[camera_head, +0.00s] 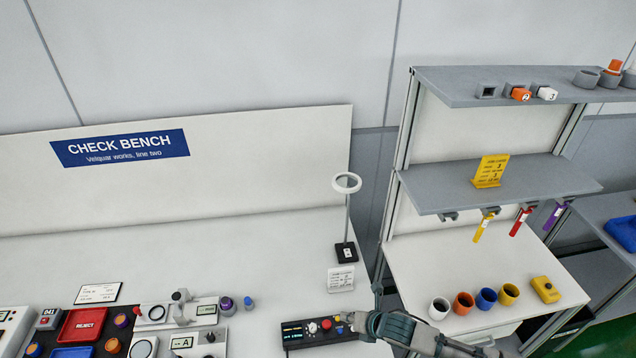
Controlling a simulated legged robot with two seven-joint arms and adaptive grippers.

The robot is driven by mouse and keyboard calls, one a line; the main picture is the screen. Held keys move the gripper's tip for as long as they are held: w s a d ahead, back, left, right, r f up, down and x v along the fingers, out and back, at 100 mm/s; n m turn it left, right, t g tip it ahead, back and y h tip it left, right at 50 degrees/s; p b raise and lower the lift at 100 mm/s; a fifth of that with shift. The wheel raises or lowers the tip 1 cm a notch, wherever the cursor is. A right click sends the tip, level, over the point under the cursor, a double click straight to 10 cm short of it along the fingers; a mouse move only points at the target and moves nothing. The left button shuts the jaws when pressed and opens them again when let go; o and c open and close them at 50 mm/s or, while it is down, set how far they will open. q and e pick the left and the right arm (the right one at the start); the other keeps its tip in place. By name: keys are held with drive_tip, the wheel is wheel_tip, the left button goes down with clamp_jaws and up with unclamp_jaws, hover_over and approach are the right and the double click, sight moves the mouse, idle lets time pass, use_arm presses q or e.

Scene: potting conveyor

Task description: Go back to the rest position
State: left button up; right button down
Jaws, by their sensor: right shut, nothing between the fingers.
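My right gripper (350,319) comes in from the bottom right, its arm low across the front of the shelf unit. It is shut and empty. Its tips are at the right end of a black control box (312,331) with a small display and coloured knobs. I cannot tell whether they touch the box. My left gripper is not in view. No rest position is marked in the picture.
A magnifier lamp (346,218) stands behind the box. Left are a red reject tray (83,325) and test fixtures (180,312). Right, a shelf unit (500,185) holds white, orange, blue and yellow cups (509,294). The bench middle (200,255) is clear.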

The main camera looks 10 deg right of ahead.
drive_tip(key=s+a+f+m, duration=0.2)
drive_tip(key=s+a+m, duration=0.5)
drive_tip(key=m, duration=0.4)
drive_tip(key=s+d+f+m+g+h, duration=0.2)
drive_tip(key=s+d+f+m+h, duration=0.15)
drive_tip(key=s+d+m, duration=0.5)
drive_tip(key=s+d+f+m+g+h, duration=0.2)
drive_tip(key=s+d+f+m, duration=0.3)
drive_tip(key=s+m, duration=0.6)
wheel_tip(320, 180, down, 26)
drive_tip(key=r+m+g+b, duration=0.1)
drive_tip(key=m+b, duration=0.1)
drive_tip(key=s+d+f+g+b, duration=0.1)
drive_tip(key=s+d+f, duration=0.2)
drive_tip(key=s+f, duration=1.5)
drive_tip(key=shift+d, duration=0.2)
